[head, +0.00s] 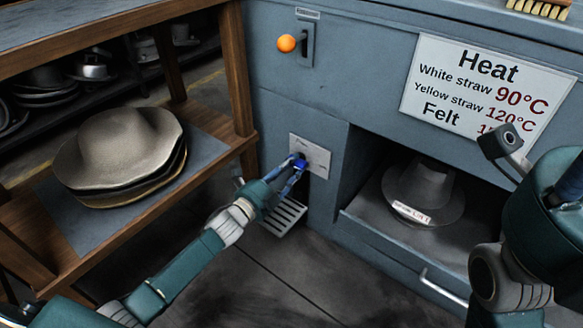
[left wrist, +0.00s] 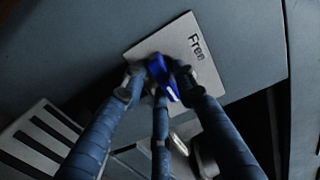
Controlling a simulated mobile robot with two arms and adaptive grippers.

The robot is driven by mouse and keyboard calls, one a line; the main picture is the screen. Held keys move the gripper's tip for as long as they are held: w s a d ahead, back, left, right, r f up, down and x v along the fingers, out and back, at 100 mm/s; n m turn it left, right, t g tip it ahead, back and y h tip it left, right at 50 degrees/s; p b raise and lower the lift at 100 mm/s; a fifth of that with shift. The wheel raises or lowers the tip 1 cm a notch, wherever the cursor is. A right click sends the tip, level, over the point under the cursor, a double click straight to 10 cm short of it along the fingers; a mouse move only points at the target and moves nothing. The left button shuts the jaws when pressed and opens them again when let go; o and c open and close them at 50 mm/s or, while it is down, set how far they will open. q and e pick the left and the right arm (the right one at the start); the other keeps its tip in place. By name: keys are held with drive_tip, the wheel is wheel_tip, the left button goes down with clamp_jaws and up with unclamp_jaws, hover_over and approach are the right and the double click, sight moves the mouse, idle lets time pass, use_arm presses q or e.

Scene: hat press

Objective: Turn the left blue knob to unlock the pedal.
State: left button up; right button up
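The blue knob (head: 300,164) sits on a light plate (head: 318,157) on the front of the grey-blue machine. In the left wrist view the knob (left wrist: 163,78) is between the fingertips, and the plate beside it reads "Free" (left wrist: 196,47). My left gripper (head: 296,168) is closed around the knob, with fingers on both sides; they partly hide it. The slotted pedal (head: 283,217) is low on the machine, below the knob, and also shows in the left wrist view (left wrist: 38,137). My right arm is at the right edge; its gripper does not show.
A wooden rack at left holds stacked hats (head: 120,150) on a shelf (head: 95,222). A grey hat (head: 424,188) with a label sits in the machine's open bay. An orange-balled lever (head: 287,43) is above the knob, and a heat sign (head: 480,95) is at upper right.

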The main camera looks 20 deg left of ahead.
use_arm(q)
clamp_jaws()
